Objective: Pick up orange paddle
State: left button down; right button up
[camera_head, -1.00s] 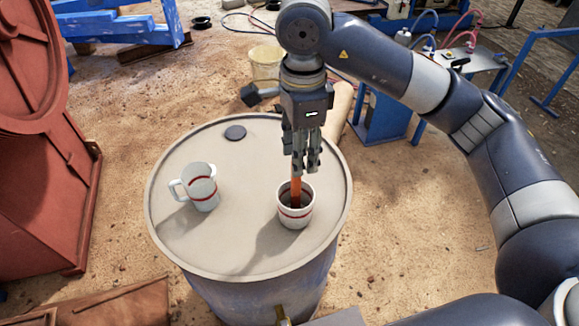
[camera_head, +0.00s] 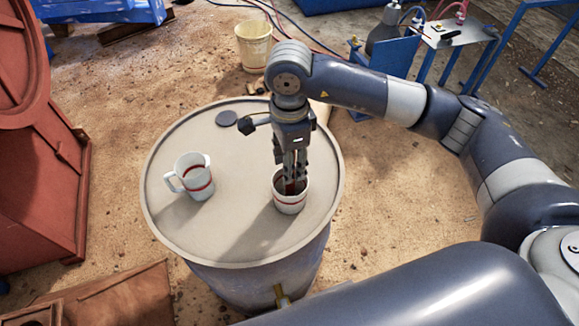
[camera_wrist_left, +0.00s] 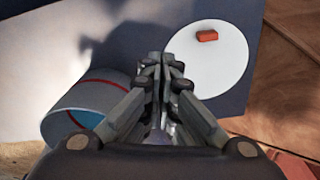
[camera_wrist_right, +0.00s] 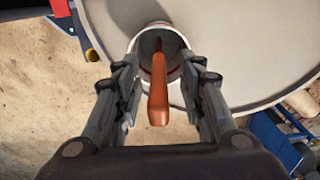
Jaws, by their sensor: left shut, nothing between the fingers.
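The orange paddle (camera_wrist_right: 158,92) stands in the right-hand white cup with a red band (camera_head: 290,201). In the right wrist view it leans toward me, its lower end inside the cup (camera_wrist_right: 146,43). My right gripper (camera_head: 294,178) points down at this cup, its fingertips at the cup's mouth. In the right wrist view my right gripper (camera_wrist_right: 160,70) is open, one finger on each side of the paddle with gaps visible. Most of the paddle is hidden by the fingers in the head view. My left gripper (camera_wrist_left: 163,62) is shut and empty, seen only in the left wrist view.
A white mug (camera_head: 194,177) and a dark disc (camera_head: 226,118) are on the barrel top (camera_head: 230,235). A red machine (camera_head: 40,150) stands left. The left wrist view shows a red-banded white cylinder (camera_wrist_left: 70,112) and a white disc (camera_wrist_left: 205,65) with an orange-red block.

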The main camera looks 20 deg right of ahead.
jog(key=shift+s+d+f, duration=0.1)
jog(key=shift+f, duration=0.8)
pick_arm(q)
jog(key=shift+w+r, duration=0.25)
jog(key=shift+r, duration=0.3)
pick_arm(e)
jog(key=shift+f, duration=0.2)
grip_shut()
pick_arm(q)
jog(key=shift+s, duration=0.1)
